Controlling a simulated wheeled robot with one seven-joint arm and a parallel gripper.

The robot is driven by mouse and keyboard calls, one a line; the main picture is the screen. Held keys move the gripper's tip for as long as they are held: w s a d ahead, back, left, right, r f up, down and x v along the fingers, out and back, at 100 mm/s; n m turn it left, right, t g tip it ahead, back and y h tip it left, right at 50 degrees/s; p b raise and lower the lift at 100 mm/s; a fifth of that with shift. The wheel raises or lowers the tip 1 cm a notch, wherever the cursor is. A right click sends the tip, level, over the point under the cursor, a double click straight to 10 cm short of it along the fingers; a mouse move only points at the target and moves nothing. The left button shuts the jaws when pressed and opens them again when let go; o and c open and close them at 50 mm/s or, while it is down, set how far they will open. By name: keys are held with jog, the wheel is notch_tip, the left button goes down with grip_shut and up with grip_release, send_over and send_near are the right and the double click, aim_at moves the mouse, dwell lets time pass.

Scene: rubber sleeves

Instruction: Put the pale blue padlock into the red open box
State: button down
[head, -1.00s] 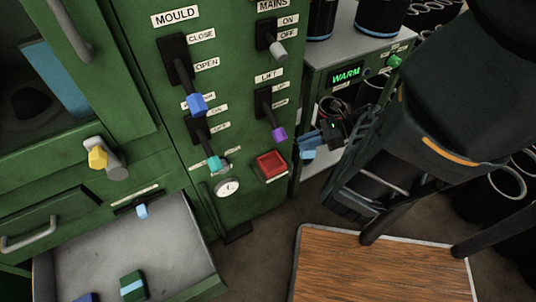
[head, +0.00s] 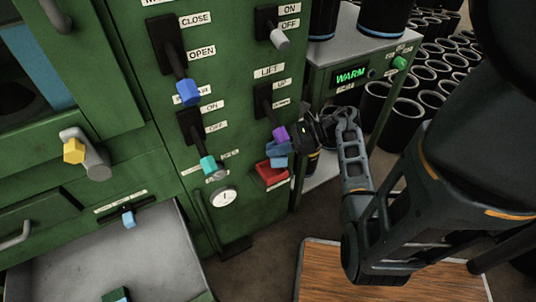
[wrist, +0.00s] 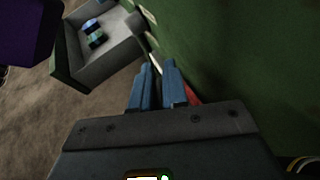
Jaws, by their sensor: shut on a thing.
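My gripper (head: 281,154) has blue fingers and is close to the green machine panel, just above the red open box (head: 270,175). It is shut on the pale blue padlock (head: 277,149), which is small and hard to tell apart from the blue fingers. In the wrist view my gripper (wrist: 154,88) has its fingers close together, and the padlock is mostly hidden there. The red box is fixed low on the panel and partly covered by the gripper. A sliver of the red box (wrist: 192,95) shows behind the right finger.
A purple-tipped lever (head: 280,134) is right beside the gripper. A grey tray (head: 150,255) is open at lower left. A warmer cabinet (head: 340,50) and black sleeves stand right.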

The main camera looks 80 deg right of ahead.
jog(key=f, duration=0.1)
jog(key=w+f, duration=0.1)
jog(key=w+f+b, duration=0.1)
jog(key=shift+w+a+f, duration=0.1)
jog(key=shift+a+f, duration=0.2)
jog(key=shift+a, duration=0.05)
jog(key=shift+a+f, duration=0.1)
jog(key=shift+f, duration=0.1)
jog(key=c, duration=1.4)
grip_release()
jog(key=shift+a+f, duration=0.1)
jog(key=shift+f, duration=0.05)
